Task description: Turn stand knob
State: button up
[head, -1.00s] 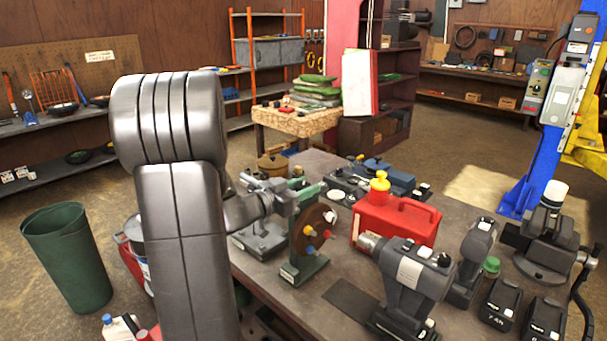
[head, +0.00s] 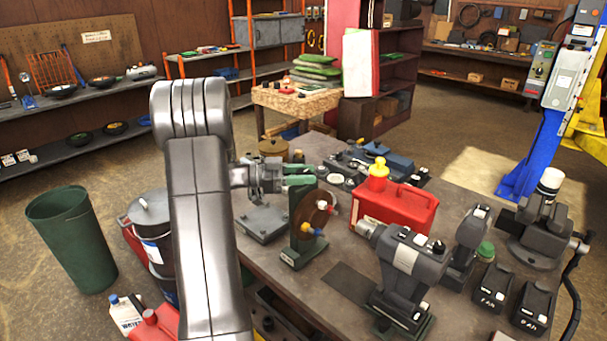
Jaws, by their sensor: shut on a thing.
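A dark green stand (head: 291,259) stands on the workbench and bears a brown disc (head: 325,197) with small red, blue, yellow and white parts. My gripper (head: 289,184) reaches in from the left at the top of the stand. Its jaws are shut on the lighter green stand knob (head: 301,181), which lies roughly level at the stand's top. The jaws hide part of the knob, and the exact grip is too small to make out.
A grey drill (head: 411,266) stands in front right. A grey plate-like base (head: 262,223) lies left of the stand. A green bin (head: 72,240) stands on the floor.

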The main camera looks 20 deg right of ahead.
dwell(0.4)
jog(key=o, duration=1)
jog(key=shift+c, duration=0.2)
jog(key=b+v, duration=0.3)
jog(key=v, duration=1)
jog(key=shift+w+a+b, duration=0.2)
jog(key=shift+a+b, duration=0.15)
jog(key=shift+b, duration=0.05)
jog(key=p+x, duration=0.4)
jog(key=x, duration=1)
